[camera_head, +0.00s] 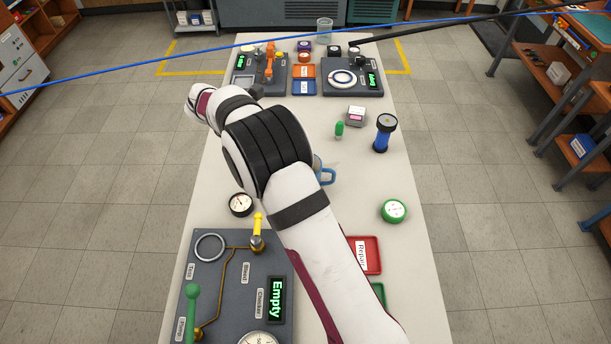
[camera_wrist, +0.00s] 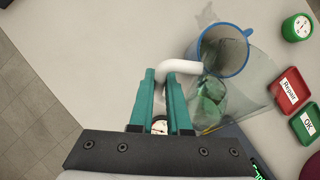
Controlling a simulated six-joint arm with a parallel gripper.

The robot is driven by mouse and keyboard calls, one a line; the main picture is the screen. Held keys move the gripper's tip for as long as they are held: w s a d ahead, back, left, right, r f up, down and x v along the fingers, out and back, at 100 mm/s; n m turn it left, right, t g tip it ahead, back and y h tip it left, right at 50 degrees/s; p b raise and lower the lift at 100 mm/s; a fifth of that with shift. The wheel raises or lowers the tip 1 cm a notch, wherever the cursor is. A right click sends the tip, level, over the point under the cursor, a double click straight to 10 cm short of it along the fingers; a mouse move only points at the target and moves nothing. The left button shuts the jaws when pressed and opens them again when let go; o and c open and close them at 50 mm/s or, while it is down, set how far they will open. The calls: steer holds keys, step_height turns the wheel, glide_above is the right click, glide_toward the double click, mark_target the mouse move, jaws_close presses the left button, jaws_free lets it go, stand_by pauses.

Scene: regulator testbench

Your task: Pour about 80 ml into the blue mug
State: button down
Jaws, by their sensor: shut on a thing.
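The blue mug (camera_head: 327,175) is mostly hidden behind my arm in the head view. In the wrist view the mug (camera_wrist: 222,68) shows its blue rim and handle. My gripper (camera_wrist: 161,78) has its teal fingers shut on the white handle of a clear jug (camera_wrist: 240,95). The jug appears tilted and overlaps the mug in the wrist view, with greenish shapes seen through it. I cannot tell whether liquid is flowing or how full the mug is. My gripper and the jug are hidden in the head view.
A green round gauge (camera_head: 394,211) and a red Repair tray (camera_head: 364,255) lie right of my arm. A dark gauge (camera_head: 241,204) and the checker panel (camera_head: 225,290) are at the left. A blue gauge cylinder (camera_head: 384,134) stands farther back. A clear beaker (camera_head: 324,30) stands at the far end.

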stand_by(0.4)
steer(key=shift+a+t+h+b, duration=0.3)
steer(key=shift+t+h+b, duration=0.2)
steer(key=shift+t+b, duration=0.3)
steer(key=s+a+r+n+t+h+b, duration=0.1)
steer(key=s+a+r+t+h+b, duration=0.1)
steer(key=s+a+t+h+b, duration=0.1)
steer(key=shift+s+a+r+n+t+b, duration=0.15)
steer(key=shift+s+r+n+t+b, duration=0.3)
steer(key=shift+s+t, duration=0.8)
stand_by(1.2)
